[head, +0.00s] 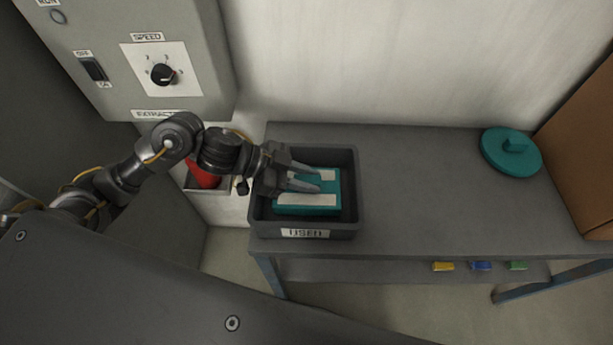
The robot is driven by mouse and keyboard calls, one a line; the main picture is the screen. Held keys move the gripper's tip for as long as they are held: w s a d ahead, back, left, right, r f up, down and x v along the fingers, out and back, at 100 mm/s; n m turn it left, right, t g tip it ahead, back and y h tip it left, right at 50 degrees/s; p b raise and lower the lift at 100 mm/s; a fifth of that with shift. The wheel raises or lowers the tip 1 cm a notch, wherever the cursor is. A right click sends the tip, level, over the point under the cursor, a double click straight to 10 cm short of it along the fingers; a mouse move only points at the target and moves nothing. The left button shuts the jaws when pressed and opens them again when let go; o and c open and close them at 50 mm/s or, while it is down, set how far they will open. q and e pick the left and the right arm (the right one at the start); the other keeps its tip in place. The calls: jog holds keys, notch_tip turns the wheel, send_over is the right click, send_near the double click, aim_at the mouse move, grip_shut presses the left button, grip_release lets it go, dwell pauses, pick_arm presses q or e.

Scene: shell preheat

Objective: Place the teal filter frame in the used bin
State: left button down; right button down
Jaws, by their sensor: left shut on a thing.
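The teal filter frame (322,209), with pale panels on its top, is inside the dark grey bin (354,178) labelled USED. The bin stands at the left end of the grey table. My left gripper (318,182) reaches into the bin from the left, with its fingers at the frame. It is shut on the frame. I cannot tell whether the frame rests on the bin floor. My right gripper is not in view.
A teal round lid with a handle (511,153) lies on the table (430,190) at the right. A brown box (590,150) stands at the right edge. A control cabinet (165,55) is at upper left, with a red object (203,174) below it. The table's middle is clear.

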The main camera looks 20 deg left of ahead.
pick_arm(q)
jog(key=shift+f, duration=0.3)
jog(key=c, duration=1.2)
grip_release()
jog(key=shift+o, duration=0.2)
jog(key=shift+r, duration=0.3)
jog(key=p+v, duration=0.5)
jog(key=v, duration=0.7)
jog(key=shift+r+p, duration=0.25)
jog(key=shift+p, duration=0.1)
